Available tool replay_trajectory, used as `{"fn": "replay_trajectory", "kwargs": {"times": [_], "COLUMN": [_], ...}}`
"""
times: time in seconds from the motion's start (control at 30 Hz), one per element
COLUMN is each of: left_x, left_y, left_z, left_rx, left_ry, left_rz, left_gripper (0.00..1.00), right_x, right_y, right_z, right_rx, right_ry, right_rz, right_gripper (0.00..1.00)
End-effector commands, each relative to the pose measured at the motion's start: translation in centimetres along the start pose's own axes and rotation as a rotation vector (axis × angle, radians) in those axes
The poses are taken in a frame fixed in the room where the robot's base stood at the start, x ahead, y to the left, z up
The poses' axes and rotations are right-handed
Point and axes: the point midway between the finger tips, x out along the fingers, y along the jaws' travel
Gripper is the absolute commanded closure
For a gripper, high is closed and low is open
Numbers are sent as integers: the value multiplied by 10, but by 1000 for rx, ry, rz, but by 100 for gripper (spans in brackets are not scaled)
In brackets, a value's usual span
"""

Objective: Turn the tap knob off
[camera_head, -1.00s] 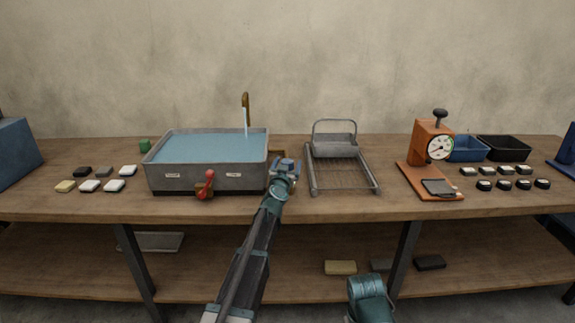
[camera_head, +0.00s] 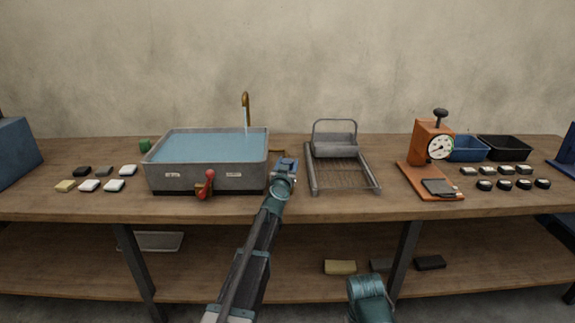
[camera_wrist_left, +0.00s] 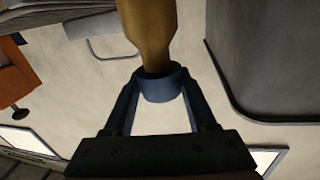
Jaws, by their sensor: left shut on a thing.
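The metal sink (camera_head: 207,181) stands left of centre on the bench, filled with water. A brass tap spout (camera_head: 245,97) rises behind it, and a thin stream falls from it into the water. My left gripper (camera_head: 286,163) is at the sink's right side. The tap knob (camera_wrist_left: 160,84), a blue collar on a brass stem (camera_wrist_left: 150,35), sits between my left fingertips in the left wrist view, and the fingers are shut on it. In the head view the gripper mostly hides the knob. My right gripper is out of view; only part of my right arm shows at the bottom.
A red-handled valve (camera_head: 209,183) is on the sink's front. A wire-mesh frame with a roller (camera_head: 335,150) stands close right of my gripper. An orange dial press (camera_head: 430,150), blue bin (camera_head: 467,148) and black bin (camera_head: 503,147) are farther right. Small blocks lie left of the sink.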

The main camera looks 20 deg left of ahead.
Motion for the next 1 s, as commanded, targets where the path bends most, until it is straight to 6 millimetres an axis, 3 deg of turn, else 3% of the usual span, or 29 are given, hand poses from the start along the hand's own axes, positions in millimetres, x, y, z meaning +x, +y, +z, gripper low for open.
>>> {"fn": "replay_trajectory", "kwargs": {"times": [0.57,1.0], "left_x": [2,5], "left_y": [1,4], "left_z": [2,3], "left_rx": [1,0], "left_ry": [-21,-46], "left_rz": [-242,-642], "left_gripper": [99,98], "right_x": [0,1], "right_y": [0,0], "right_z": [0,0], "right_rx": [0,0], "right_ry": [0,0], "right_rz": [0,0], "right_gripper": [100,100]}}
